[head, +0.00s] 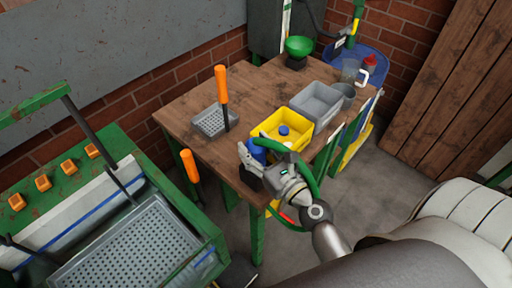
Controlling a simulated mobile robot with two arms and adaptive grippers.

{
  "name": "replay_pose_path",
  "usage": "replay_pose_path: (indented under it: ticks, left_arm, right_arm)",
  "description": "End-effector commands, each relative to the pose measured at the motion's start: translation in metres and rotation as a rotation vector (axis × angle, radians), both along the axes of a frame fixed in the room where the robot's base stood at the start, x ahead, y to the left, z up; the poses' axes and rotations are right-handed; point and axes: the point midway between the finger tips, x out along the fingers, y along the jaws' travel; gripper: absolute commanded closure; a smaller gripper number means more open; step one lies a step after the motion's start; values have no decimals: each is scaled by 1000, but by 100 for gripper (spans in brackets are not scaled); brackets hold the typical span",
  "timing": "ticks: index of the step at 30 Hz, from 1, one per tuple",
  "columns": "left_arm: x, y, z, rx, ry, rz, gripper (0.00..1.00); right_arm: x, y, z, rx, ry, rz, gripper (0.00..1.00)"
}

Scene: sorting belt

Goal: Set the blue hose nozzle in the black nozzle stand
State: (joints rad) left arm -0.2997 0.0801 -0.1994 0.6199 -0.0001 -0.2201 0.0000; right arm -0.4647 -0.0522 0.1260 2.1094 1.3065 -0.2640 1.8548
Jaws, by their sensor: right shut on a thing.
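My right gripper (251,163) is over the near corner of the wooden table, its arm coming in from the lower right. It is shut on a blue piece (258,153), which looks like the blue hose nozzle; a green hose (313,177) curves beside it and around my wrist. The gripper covers part of the nozzle. A small black block (250,181) shows just below the fingers at the table corner; it may be the black nozzle stand or part of my gripper, I cannot tell which. My left gripper is not in view.
A yellow bin (265,131) with a blue-capped item stands right behind my gripper, and a grey bin (303,107) behind that. A perforated grey tray (203,123) with an orange-handled tool (221,86) is at left. The table (187,98) has bare room at the back left.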

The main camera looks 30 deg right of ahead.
Motion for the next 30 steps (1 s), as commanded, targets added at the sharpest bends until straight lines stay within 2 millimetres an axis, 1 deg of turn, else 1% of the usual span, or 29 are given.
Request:
replay_pose_path:
  ticks: [9, 13, 14, 19, 20, 30]
  left_arm:
    - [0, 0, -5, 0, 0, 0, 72]
    - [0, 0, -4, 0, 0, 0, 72]
    - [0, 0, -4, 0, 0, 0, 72]
    - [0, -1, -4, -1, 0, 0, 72]
    - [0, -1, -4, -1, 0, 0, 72]
    - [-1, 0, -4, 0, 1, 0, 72]
  right_arm:
    - [0, 0, -5, 0, -1, 0, 69]
    - [0, 0, -4, 0, 0, 0, 69]
    - [0, 0, -4, 0, 0, 0, 51]
    - [0, 0, -4, 0, 0, 0, 29]
    - [0, 0, -4, 0, 0, 0, 27]
    - [-1, 0, -5, -1, 1, 0, 27]
